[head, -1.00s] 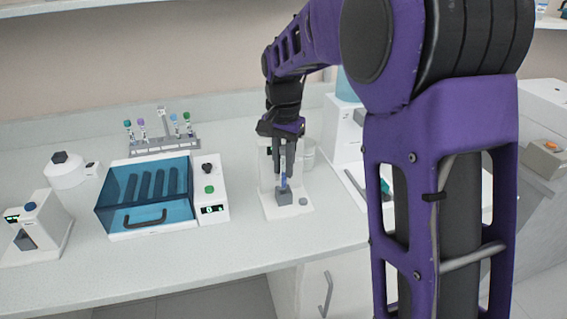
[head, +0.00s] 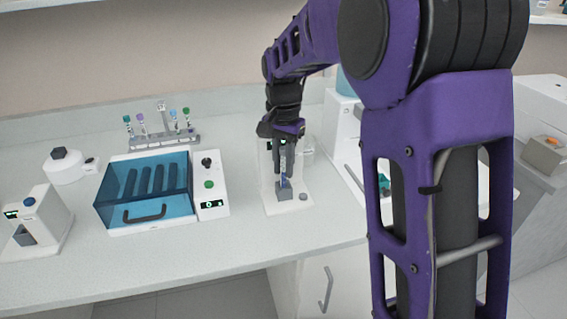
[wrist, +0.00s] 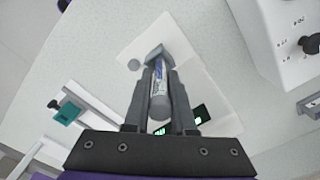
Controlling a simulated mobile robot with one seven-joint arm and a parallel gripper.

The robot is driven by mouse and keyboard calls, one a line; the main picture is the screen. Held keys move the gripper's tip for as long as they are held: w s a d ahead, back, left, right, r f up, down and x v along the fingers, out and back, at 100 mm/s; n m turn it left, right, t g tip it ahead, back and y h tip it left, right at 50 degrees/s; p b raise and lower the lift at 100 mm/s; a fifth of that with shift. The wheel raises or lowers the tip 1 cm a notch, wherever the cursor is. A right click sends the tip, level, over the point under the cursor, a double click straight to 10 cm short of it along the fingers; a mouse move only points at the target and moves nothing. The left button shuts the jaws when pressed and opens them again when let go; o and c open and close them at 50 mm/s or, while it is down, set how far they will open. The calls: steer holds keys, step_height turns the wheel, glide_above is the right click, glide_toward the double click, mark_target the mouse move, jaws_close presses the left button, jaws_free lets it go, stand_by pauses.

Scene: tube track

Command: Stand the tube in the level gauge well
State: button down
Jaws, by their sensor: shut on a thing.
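My gripper (head: 284,168) points down over the level gauge, a white device (head: 271,201) with a small grey well block (head: 284,191) on its base. In the wrist view my gripper (wrist: 160,92) is shut on the tube (wrist: 159,88), which has a white label and a grey cap. The tube's far end meets the grey well block (wrist: 155,52); I cannot tell how deep it sits in the well. In the head view the fingers hide most of the tube, and only a blue bit shows above the block.
A white machine with a blue lid (head: 145,190) stands to the left. A rack (head: 150,141) with several capped tubes is behind it. A small white device (head: 37,222) is at far left. The counter (head: 180,255) in front is clear.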

steer(key=shift+f, duration=0.2)
steer(key=shift+f, duration=0.35)
steer(key=shift+f, duration=0.1)
stand_by(0.3)
steer(key=c, duration=0.7)
jaws_free()
step_height(320, 180, up, 18)
steer(key=p, duration=0.2)
steer(key=shift+f+p, duration=0.25)
steer(key=shift+p, duration=0.1)
